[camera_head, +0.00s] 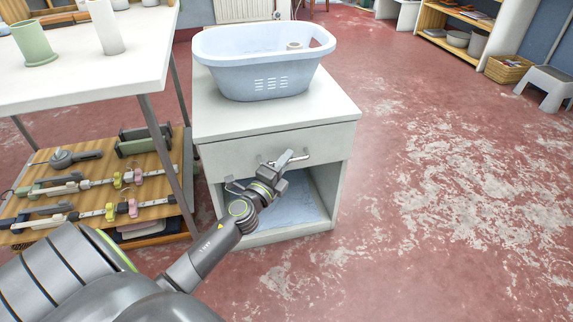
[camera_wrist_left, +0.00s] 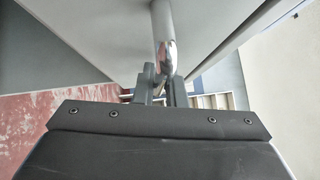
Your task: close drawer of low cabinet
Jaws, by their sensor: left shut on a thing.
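The low cabinet (camera_head: 215,185) is white, with one drawer above an open compartment. The drawer front (camera_head: 325,140) looks flush or nearly flush under the cabinet top; I cannot tell if a small gap is left. My left gripper (camera_head: 284,161) is shut on the drawer's metal handle (camera_head: 299,158) at the middle of the front. In the left wrist view the shiny handle (camera_wrist_left: 162,35) comes down between the fingers (camera_wrist_left: 160,85). The gripper hides part of the handle. My right gripper is not in view.
A pale blue laundry basket (camera_head: 265,75) stands on the cabinet top. A folded blue cloth (camera_head: 295,205) lies in the open compartment. A white table (camera_head: 90,85) with a wooden lower shelf (camera_head: 100,165) stands close at left. The red floor (camera_head: 430,200) at right is clear.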

